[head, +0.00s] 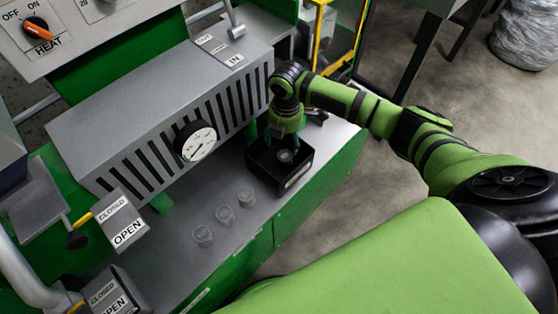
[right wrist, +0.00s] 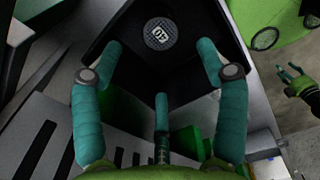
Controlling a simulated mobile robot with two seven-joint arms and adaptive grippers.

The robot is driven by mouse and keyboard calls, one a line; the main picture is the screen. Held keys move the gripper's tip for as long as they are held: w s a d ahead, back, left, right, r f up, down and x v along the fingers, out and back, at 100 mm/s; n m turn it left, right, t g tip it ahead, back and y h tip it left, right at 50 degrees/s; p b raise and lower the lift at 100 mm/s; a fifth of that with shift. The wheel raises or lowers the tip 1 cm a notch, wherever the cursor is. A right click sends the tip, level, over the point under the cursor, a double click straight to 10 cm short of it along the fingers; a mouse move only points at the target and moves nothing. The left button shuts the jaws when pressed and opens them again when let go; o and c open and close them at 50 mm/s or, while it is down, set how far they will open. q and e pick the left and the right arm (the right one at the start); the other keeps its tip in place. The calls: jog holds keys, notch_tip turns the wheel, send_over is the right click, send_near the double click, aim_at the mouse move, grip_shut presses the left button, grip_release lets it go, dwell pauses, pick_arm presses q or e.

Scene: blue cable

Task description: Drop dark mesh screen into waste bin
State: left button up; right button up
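The dark mesh screen, a round grey disc marked "40" (right wrist: 162,34), shows in the right wrist view inside a black square bin (right wrist: 125,70). In the head view the disc (head: 285,156) is small, and the bin (head: 296,180) stands on the grey bench. My right gripper (head: 283,130) is above the bin. Its teal fingers (right wrist: 160,60) are spread wide with nothing between them, and the disc lies beyond the fingertips. My left gripper (right wrist: 291,76) shows small at the right of the right wrist view, fingers apart and empty. It is outside the head view.
A slotted grey housing with a round gauge (head: 195,141) rises behind. Valve handles labelled open and closed (head: 119,217) are at lower left.

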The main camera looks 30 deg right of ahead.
notch_tip(320, 180, up, 12)
dwell(0.6)
dwell(0.4)
